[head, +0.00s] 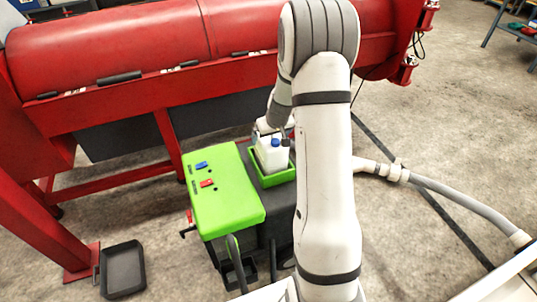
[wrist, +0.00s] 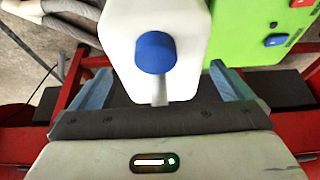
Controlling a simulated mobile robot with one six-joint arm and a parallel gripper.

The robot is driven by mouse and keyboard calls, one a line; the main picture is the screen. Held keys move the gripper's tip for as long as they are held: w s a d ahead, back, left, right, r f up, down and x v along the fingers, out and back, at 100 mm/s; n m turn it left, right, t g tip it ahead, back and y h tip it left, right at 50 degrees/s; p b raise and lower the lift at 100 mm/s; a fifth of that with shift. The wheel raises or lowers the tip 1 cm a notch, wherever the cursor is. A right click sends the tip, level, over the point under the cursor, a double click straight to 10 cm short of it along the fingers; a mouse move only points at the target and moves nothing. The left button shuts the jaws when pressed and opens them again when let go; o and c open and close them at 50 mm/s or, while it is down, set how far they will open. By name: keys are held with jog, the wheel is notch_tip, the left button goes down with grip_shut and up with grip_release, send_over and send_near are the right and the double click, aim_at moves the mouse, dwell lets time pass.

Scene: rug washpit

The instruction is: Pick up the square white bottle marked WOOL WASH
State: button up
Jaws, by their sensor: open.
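A square white bottle with a blue cap (head: 271,157) stands in a green tray (head: 280,179) on a green and dark machine. No marking on it can be read. In the wrist view the white bottle (wrist: 187,25) fills the upper middle, with its blue cap towards me. My gripper (wrist: 159,70) is open, and its two blue-grey fingers lie to either side of the bottle, with gaps visible. In the head view my gripper (head: 262,128) is just behind the bottle and partly hidden.
A dark-capped container (head: 285,143) stands close by the bottle's right side in the head view. The machine's green lid (head: 222,190) lies left of the tray. A large red machine (head: 130,45) stands behind. A grey hose (head: 440,188) runs across the floor at right.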

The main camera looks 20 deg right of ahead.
jog(key=c, duration=1.8)
jog(key=shift+r, duration=0.15)
jog(key=shift+c, duration=0.7)
jog(key=shift+r, duration=0.1)
